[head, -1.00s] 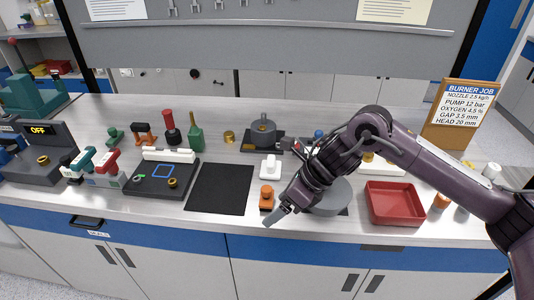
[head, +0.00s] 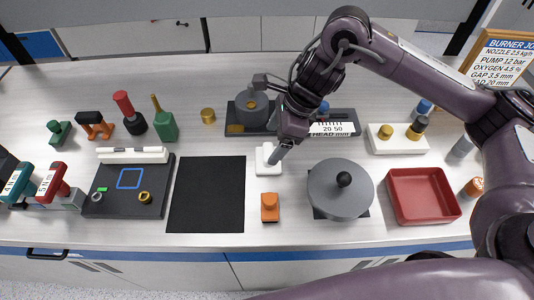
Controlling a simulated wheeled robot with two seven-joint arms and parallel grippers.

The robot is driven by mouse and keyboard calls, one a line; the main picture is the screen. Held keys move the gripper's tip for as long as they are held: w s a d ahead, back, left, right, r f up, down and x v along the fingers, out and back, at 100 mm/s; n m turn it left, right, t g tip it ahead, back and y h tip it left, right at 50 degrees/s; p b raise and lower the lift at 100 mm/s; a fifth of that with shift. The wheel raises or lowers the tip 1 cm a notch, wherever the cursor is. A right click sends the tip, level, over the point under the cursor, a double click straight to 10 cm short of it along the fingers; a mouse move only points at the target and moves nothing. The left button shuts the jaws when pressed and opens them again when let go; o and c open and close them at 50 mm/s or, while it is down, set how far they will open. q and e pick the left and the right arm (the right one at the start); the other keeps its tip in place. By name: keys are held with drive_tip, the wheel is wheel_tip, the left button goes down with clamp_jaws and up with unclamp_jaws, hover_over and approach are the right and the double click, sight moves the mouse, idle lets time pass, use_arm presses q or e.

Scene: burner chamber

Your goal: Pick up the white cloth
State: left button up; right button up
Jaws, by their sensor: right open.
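The white cloth (head: 264,167) is a small folded white pad on the bench, just right of the black mat and behind an orange-topped block. My right gripper (head: 275,157) reaches down from the upper right, with its fingertips at the right part of the cloth and hiding some of it. Its jaws are open, and the cloth lies on the bench. Whether the fingertips touch the cloth cannot be told. My left gripper is not in view.
The orange-topped block (head: 270,207) stands in front of the cloth. A grey round lid with a black knob (head: 341,192) and a red tray (head: 424,197) are to the right. A grey burner part (head: 252,107) stands behind. The black mat (head: 206,195) is bare.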

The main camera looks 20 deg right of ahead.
sight(268, 150)
drive_tip(key=shift+a+f, duration=0.1)
drive_tip(key=shift+f, duration=0.35)
drive_tip(key=x, duration=0.3)
drive_tip(key=shift+f+p, duration=0.15)
drive_tip(key=shift+p, duration=0.25)
drive_tip(key=shift+w+f, duration=0.15)
drive_tip(key=shift+f, duration=0.45)
drive_tip(key=shift+c, duration=0.6)
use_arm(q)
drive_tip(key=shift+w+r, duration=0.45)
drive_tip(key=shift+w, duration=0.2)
use_arm(e)
drive_tip(key=c, duration=0.6)
drive_tip(key=shift+o, duration=0.2)
drive_tip(key=shift+r, duration=0.1)
drive_tip(key=shift+r, duration=0.6)
use_arm(q)
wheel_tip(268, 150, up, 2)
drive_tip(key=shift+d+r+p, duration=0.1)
drive_tip(key=shift+p, duration=1.05)
use_arm(e)
wheel_tip(268, 150, up, 19)
drive_tip(key=shift+f, duration=0.2)
